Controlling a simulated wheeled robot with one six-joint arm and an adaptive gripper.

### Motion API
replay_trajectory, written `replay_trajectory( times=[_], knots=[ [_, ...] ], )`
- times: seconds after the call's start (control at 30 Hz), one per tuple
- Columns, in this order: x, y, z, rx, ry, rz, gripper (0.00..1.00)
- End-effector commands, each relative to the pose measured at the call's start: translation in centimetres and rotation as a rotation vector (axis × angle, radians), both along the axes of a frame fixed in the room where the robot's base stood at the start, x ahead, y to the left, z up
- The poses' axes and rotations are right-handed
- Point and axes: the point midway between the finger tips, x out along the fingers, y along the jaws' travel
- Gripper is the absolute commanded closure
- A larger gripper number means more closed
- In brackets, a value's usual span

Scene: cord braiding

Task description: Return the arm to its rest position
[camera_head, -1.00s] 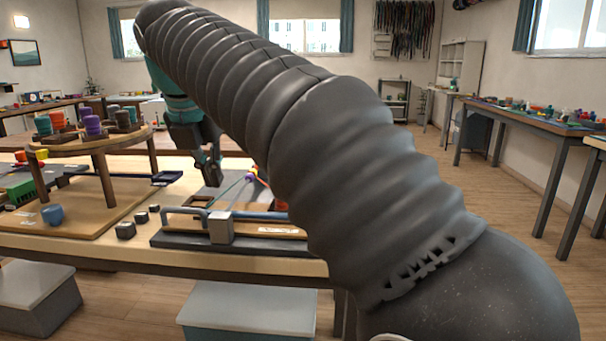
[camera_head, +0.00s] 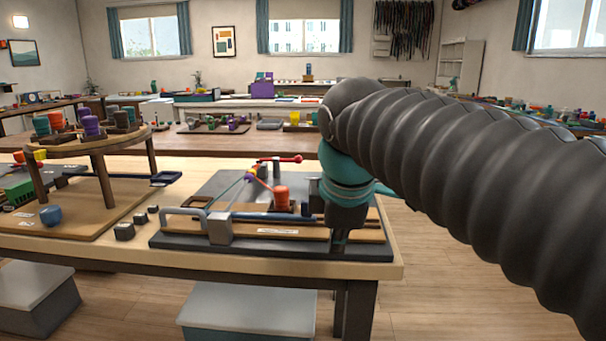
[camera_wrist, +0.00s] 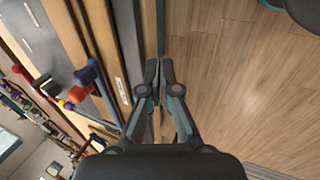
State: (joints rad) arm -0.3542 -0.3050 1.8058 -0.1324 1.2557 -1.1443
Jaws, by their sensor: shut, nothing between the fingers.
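My gripper (camera_wrist: 159,72) is shut and empty in the wrist view, with its fingertips close together. In the head view it hangs, largely hidden by its own wrist, at the right front end of the bench (camera_head: 384,262). It points down beside the dark braiding board (camera_head: 180,241). In the wrist view the fingertips lie over the edge between the bench and the bare wooden floor (camera_wrist: 235,90). My arm crosses the right side of the head view.
A round wooden stand (camera_head: 90,142) with several spools is at left. Floor to the right of the bench is clear.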

Motion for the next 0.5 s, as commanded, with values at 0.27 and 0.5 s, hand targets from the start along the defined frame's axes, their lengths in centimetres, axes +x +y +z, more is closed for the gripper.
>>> replay_trajectory(
  times=[0.27,0.5],
  knots=[
    [-6.5,-6.8,-7.7,0.319,-0.027,-0.698,1.0],
    [-11.2,-9.7,-14.1,0.558,-0.05,-1.189,1.0]
  ],
)
